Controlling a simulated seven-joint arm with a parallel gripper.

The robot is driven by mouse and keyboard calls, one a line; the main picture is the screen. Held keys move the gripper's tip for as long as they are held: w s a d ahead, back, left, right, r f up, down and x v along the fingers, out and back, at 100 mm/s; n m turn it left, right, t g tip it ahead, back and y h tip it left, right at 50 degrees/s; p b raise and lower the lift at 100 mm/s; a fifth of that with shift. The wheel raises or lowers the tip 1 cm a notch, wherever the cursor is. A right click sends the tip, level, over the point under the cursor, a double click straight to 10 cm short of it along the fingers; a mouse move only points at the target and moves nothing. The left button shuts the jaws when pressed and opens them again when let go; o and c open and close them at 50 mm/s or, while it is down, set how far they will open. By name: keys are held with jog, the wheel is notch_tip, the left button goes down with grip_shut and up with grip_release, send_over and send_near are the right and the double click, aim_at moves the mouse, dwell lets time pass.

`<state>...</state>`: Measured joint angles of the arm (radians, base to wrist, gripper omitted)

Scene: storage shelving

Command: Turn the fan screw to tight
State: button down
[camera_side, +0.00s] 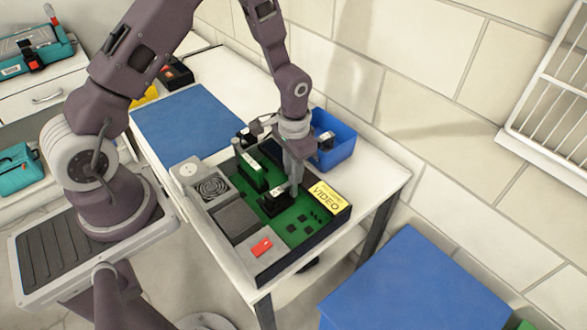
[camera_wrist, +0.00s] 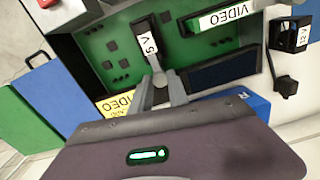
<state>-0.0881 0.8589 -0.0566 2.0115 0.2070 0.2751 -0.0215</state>
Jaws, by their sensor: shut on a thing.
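The fan (camera_side: 212,187) is a round dark grille in the grey section on the left side of the open computer case; its screw is too small to make out in the side view. The fan does not show in the wrist view. My gripper (camera_side: 291,187) is over the green circuit board (camera_side: 300,217), away to the right of the fan. It points down and is shut on the end of a black connector with a white "5 V" label (camera_side: 277,194). The wrist view shows the connector (camera_wrist: 150,43) running up to my fingers (camera_wrist: 160,88).
A yellow VIDEO label (camera_side: 328,198) sits at the case's right corner. A card with a white VIDEO label (camera_wrist: 225,17) and a black 12 V piece (camera_wrist: 302,38) are nearby. A blue bin (camera_side: 333,152) stands behind; a blue mat (camera_side: 187,122) lies clear.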

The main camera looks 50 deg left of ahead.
jog(key=shift+m, duration=0.3)
jog(key=c, duration=1.3)
grip_release()
notch_tip(320, 180, up, 7)
jog(key=shift+r, duration=0.1)
